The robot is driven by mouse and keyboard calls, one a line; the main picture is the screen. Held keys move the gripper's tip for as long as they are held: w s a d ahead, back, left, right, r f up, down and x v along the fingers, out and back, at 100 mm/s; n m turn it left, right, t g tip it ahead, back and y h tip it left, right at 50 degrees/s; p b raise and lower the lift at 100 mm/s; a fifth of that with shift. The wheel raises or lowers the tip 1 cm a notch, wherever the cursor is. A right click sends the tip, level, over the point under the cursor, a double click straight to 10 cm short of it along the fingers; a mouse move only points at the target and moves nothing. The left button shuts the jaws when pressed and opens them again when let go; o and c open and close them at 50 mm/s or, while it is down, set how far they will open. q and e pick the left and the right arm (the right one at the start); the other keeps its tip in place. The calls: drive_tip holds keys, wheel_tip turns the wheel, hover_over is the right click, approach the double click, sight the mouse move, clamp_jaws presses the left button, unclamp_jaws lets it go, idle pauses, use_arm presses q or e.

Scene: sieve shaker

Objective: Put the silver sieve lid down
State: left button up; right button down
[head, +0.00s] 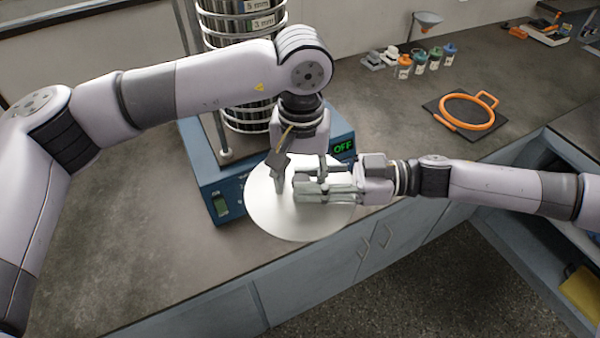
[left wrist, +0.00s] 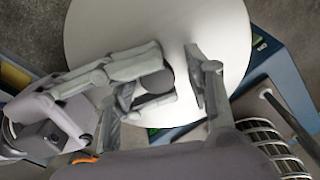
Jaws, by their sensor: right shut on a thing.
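The silver sieve lid (head: 310,222) is a pale round disc, held out over the front edge of the bench in the head view. It also fills the upper middle of the left wrist view (left wrist: 210,25). My right gripper (head: 298,187) comes in from the right and is shut on the lid near its middle, at what looks like a dark knob (left wrist: 158,82). My left gripper (head: 300,180) points down over the lid with its fingers apart, one on each side of the right gripper's fingertips. Its fingers hide part of the grip.
The blue sieve shaker (head: 205,185), with an "OFF" display and a stack of sieves (head: 245,60), stands right behind the lid. The bench's left side is clear.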

use_arm(q)
clamp_jaws()
use_arm(e)
drive_tip(key=c, duration=1.2)
unclamp_jaws()
